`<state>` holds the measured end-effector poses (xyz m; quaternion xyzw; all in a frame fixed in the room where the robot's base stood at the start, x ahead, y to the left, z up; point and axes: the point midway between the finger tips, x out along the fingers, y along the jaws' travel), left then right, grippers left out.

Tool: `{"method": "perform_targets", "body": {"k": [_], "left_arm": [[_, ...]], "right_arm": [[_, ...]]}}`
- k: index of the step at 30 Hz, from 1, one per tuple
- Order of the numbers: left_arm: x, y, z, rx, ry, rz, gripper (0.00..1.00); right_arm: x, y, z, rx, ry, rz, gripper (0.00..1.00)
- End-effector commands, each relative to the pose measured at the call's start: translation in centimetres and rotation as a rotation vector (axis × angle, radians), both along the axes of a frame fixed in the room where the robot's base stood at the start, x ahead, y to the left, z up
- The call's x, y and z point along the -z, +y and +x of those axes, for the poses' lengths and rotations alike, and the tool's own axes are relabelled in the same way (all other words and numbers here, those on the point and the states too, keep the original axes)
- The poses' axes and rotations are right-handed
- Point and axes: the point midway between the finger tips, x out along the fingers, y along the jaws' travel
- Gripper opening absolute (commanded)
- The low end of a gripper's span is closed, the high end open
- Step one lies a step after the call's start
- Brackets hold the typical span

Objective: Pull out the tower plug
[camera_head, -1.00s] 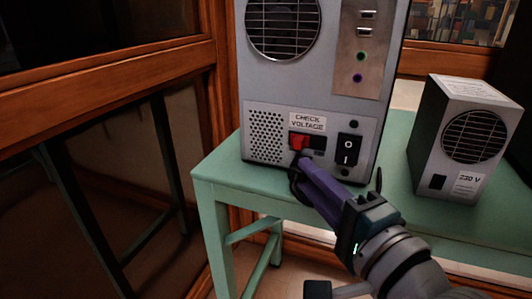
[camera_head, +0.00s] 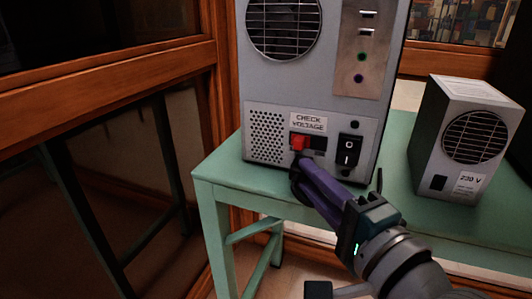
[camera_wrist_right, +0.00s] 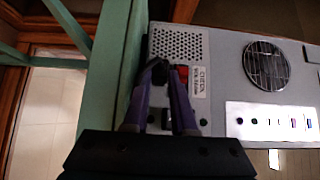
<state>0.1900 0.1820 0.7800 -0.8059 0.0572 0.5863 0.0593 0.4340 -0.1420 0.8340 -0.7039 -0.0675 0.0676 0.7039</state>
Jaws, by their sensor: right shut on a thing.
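The grey tower (camera_head: 315,85) stands upright on the green table. Its lower front has a red voltage selector (camera_head: 299,142) under a "CHECK VOLTAGE" label and a black rocker switch (camera_head: 348,150). My right gripper (camera_head: 299,168) is just below the selector, at the tower's lower front. In the right wrist view its purple fingers (camera_wrist_right: 166,80) are shut on a dark tower plug (camera_wrist_right: 160,71) beside the red selector. The fingers hide most of the plug, and I cannot tell whether it still sits in its socket. My left gripper is not in view.
The green table (camera_head: 221,172) has a narrow front strip below the tower. A smaller grey box (camera_head: 465,140) marked "230 V" stands to the right. A wooden-framed glass pane (camera_head: 110,70) is close on the left.

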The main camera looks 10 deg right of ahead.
Motion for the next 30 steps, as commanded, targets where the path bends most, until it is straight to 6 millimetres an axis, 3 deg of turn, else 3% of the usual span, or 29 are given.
{"method": "perform_targets", "body": {"k": [9,17,18,20,30], "left_arm": [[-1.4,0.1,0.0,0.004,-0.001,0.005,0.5],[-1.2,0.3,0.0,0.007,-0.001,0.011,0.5],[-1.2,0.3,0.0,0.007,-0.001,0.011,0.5],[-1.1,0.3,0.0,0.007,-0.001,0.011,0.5],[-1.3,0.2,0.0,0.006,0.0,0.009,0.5]], "right_arm": [[-0.2,1.6,-2.3,-0.001,0.003,0.003,0.0],[0.0,1.7,-2.4,0.0,-0.001,0.0,0.0],[0.0,1.7,-2.4,-0.001,-0.001,0.0,0.29],[0.0,1.6,-2.4,0.0,-0.001,0.0,0.36],[0.0,1.5,-2.9,0.0,0.001,-0.001,0.38]]}}
